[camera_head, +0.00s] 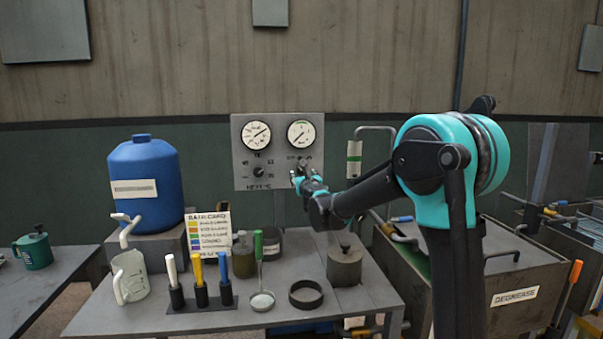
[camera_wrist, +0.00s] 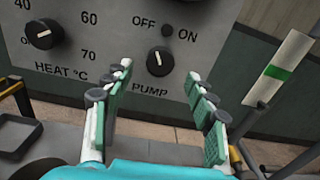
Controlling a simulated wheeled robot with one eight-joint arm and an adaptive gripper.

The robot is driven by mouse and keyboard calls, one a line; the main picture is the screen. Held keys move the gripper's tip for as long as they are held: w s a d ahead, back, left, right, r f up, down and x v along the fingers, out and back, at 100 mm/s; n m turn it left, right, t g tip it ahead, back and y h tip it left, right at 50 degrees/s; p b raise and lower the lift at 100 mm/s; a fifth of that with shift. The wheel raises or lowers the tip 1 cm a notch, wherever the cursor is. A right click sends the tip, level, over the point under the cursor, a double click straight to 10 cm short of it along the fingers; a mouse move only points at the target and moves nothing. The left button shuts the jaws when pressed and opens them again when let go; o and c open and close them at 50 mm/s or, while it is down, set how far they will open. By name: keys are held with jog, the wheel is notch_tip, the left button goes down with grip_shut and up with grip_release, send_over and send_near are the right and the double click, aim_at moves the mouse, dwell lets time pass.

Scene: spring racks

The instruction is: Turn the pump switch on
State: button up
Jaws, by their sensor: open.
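The pump switch (camera_wrist: 160,62) is a round black knob above the word PUMP in the wrist view. Its white mark points up and slightly left, toward the OFF side. I cannot tell whether the fingertips touch the panel. In the head view my gripper (camera_head: 303,178) is at the lower right of the grey panel (camera_head: 240,150) and hides the knob.
The heat knob (camera_wrist: 44,34) is left of the pump knob. Two gauges (camera_head: 257,135) top the panel. The bench below holds a blue drum (camera_head: 146,180), a jug (camera_head: 131,277), a card (camera_head: 209,232) and coloured-handled tools (camera_head: 198,275). A green-banded pipe (camera_wrist: 280,68) stands at right.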

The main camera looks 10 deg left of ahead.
aim_at(301, 171)
jog(key=shift+x, duration=2.65)
jog(key=shift+c, duration=0.2)
jog(key=c, duration=1.1)
jog(key=shift+m, duration=0.4)
jog(key=m, duration=1.1)
